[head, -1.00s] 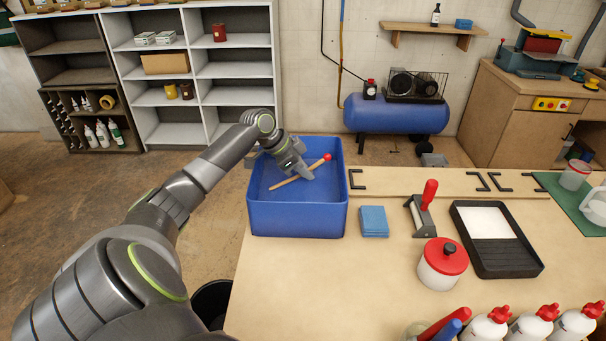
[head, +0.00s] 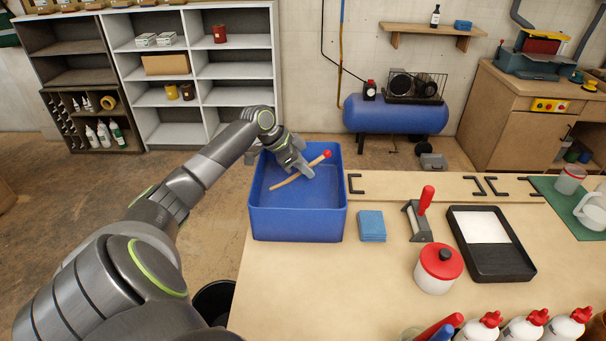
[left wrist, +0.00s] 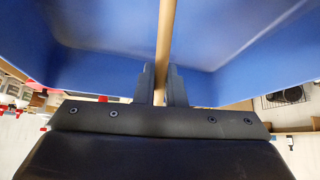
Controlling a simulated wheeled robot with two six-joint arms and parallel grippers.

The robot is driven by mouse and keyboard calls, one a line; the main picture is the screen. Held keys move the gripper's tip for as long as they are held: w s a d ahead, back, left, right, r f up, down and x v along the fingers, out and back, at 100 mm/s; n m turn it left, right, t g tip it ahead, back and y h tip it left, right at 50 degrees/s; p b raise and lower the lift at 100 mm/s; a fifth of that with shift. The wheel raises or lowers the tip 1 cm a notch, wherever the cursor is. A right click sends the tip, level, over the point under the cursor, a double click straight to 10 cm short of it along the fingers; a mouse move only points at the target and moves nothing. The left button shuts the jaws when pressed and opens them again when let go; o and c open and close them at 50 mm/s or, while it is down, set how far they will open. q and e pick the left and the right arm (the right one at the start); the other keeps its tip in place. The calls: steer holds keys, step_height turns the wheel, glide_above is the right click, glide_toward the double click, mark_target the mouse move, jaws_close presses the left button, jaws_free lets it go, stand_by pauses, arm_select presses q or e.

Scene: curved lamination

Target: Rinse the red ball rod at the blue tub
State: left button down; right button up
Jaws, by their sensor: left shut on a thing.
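The red ball rod (head: 314,163) is a thin wooden rod with a red ball at its right end. It is slanted, with the ball end up and to the right, over the blue tub (head: 298,224) in the head view. My left gripper (head: 303,173) is shut on the rod near its middle, inside the tub's opening. In the left wrist view the rod (left wrist: 166,40) runs between the two fingers (left wrist: 162,85), with the blue tub wall (left wrist: 70,45) around it. Whether the rod touches water is not clear. My right gripper is out of view.
Blue sponges or cloths (head: 371,226) lie right of the tub on the wooden table (head: 300,285). A red-handled roller (head: 420,216), a black paint tray (head: 491,262) and a red-lidded jar (head: 438,266) stand further right. Several white bottles (head: 523,329) stand at the front edge.

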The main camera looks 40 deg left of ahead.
arm_select(q)
step_height(320, 180, up, 12)
steer(key=p, duration=1)
steer(key=shift+p, duration=0.3)
stand_by(1.8)
step_height(320, 180, up, 4)
steer(key=p, duration=0.3)
steer(key=shift+p, duration=0.4)
steer(key=shift+f, duration=0.1)
